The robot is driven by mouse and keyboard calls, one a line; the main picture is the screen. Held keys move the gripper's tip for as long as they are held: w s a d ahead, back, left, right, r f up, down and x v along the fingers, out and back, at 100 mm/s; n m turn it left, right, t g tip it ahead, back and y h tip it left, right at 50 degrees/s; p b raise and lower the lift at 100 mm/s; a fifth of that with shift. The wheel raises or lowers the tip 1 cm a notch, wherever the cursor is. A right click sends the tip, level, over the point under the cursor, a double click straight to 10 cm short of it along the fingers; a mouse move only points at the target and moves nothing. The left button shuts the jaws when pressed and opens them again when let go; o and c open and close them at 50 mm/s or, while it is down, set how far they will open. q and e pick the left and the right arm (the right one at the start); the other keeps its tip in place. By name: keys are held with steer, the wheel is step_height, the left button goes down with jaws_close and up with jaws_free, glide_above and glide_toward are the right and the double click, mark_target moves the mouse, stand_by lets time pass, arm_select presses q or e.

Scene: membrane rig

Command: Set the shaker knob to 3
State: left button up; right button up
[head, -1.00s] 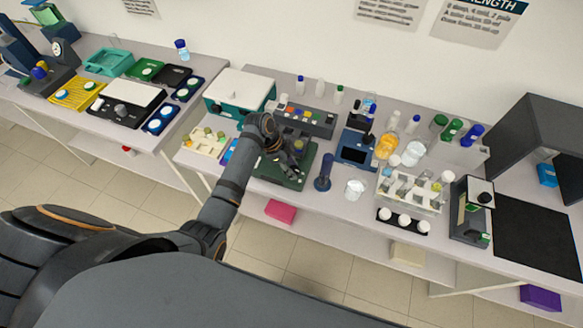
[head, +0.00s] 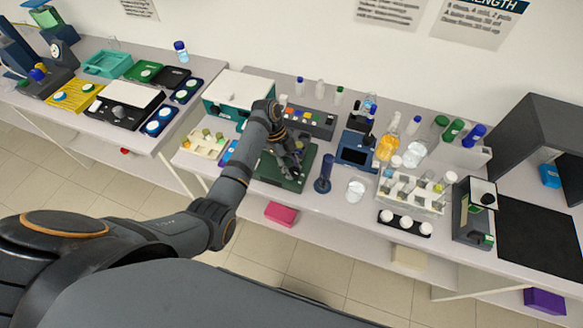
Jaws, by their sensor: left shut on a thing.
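My left gripper (head: 294,171) is low over the dark green tray (head: 268,172) on the middle bench. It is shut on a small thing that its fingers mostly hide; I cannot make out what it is. On the left bench stands a dark device with a white top plate (head: 133,95) and a round grey knob (head: 119,112), which may be the shaker. The knob's setting is too small to read. My left gripper is well to the right of this device. My right gripper is not in view.
A teal and white box (head: 238,91) and a grey unit with coloured buttons (head: 312,122) stand behind my gripper. A blue post (head: 324,174) stands close to its right. Bottles and a white rack (head: 410,192) crowd the right. A gap separates the benches.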

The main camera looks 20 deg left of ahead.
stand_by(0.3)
arm_select(q)
steer(key=o, duration=1.2)
steer(key=shift+c, duration=0.2)
